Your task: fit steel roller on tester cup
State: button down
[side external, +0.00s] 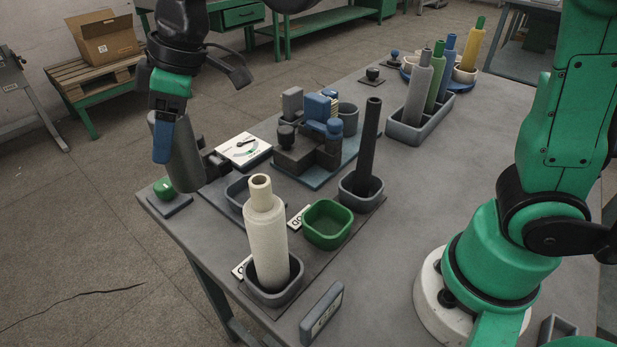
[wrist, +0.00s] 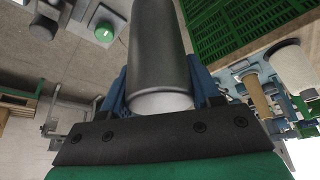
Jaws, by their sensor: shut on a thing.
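The steel roller, a dark grey cylinder (side external: 185,160), hangs near-upright and slightly tilted over the table's left corner in the side view. My gripper (side external: 168,138) is shut on it, with a blue finger against its side. In the wrist view the roller (wrist: 158,45) sits between the blue fingers of my gripper (wrist: 160,92), its pale end face towards the palm. A white dial panel with a needle (side external: 243,149) stands just right of the roller, with a dark fixture (side external: 214,163) beside it. I cannot make out for certain which part is the tester cup; the roller may hide it.
A green button (side external: 164,187) on a grey plate is at the table corner, close to the roller. Several coloured tubes fill a rack (side external: 418,127) farther back.

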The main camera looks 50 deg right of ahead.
notch_tip(320, 180, up, 6)
jog(key=shift+f, duration=0.15)
jog(key=shift+w+d, duration=0.1)
jog(key=shift+d, duration=0.05)
jog(key=w+d+f+m+t+h, duration=0.1)
jog(key=d+f+m, duration=0.3)
jog(key=d+f, duration=0.5)
jog(key=shift+d+f, duration=0.2)
jog(key=shift+f, duration=1.95)
jog(key=shift+f, duration=0.35)
jog(key=shift+f, duration=0.6)
jog(key=shift+f, duration=0.3)
jog(key=shift+f, duration=0.35)
jog(key=shift+f, duration=0.4)
